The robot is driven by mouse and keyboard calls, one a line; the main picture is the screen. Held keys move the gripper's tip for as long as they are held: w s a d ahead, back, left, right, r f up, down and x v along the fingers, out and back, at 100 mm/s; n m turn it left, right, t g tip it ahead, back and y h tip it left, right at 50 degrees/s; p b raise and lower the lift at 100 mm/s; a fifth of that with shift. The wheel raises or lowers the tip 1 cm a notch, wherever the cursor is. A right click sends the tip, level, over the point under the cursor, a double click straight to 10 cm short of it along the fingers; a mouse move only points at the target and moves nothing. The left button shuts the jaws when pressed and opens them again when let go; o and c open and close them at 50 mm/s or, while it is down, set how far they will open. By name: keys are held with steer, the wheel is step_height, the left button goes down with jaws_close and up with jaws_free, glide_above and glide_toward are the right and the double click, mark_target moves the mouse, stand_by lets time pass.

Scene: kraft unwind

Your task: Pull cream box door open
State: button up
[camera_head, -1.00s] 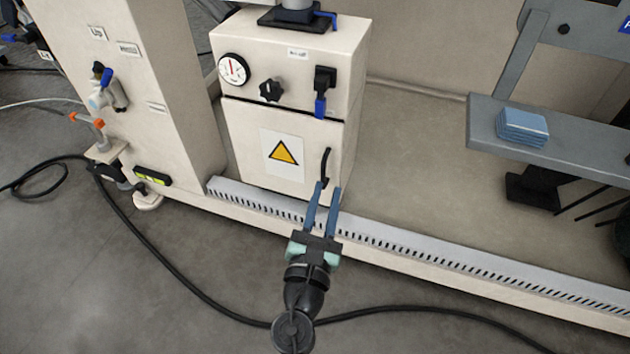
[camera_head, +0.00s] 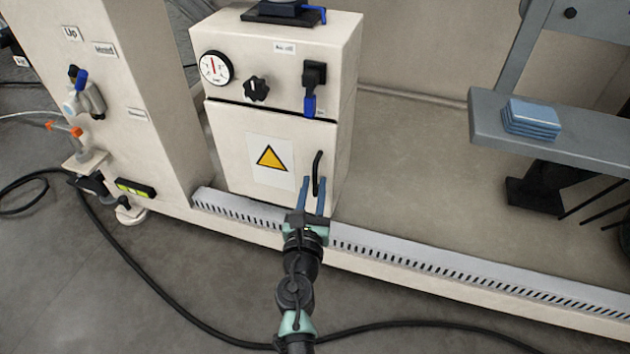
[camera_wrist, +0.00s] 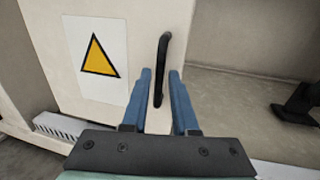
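The cream box (camera_head: 280,75) stands on the machine base, with a gauge and a black knob on its upper part. Its door (camera_head: 225,140) is below, shut, with a yellow warning triangle. A black vertical handle (camera_head: 317,172) sits near the door's right edge. My gripper (camera_head: 314,182) is open at the handle's lower part. In the wrist view, the handle (camera_wrist: 162,68) stands between the two blue fingers (camera_wrist: 160,75), with visible gaps on both sides. I cannot tell how deep the fingers reach around it.
A slotted grey strip (camera_head: 400,255) runs along the base's front edge below the door. A tall cream cabinet (camera_head: 130,100) stands at left. A grey shelf with a blue stack (camera_head: 531,119) is at right. A black cable (camera_head: 150,300) lies on the floor.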

steer(key=shift+w+d+b, duration=0.15)
steer(key=shift+w+b, duration=0.2)
steer(key=shift+w, duration=1)
jaws_close()
stand_by(0.5)
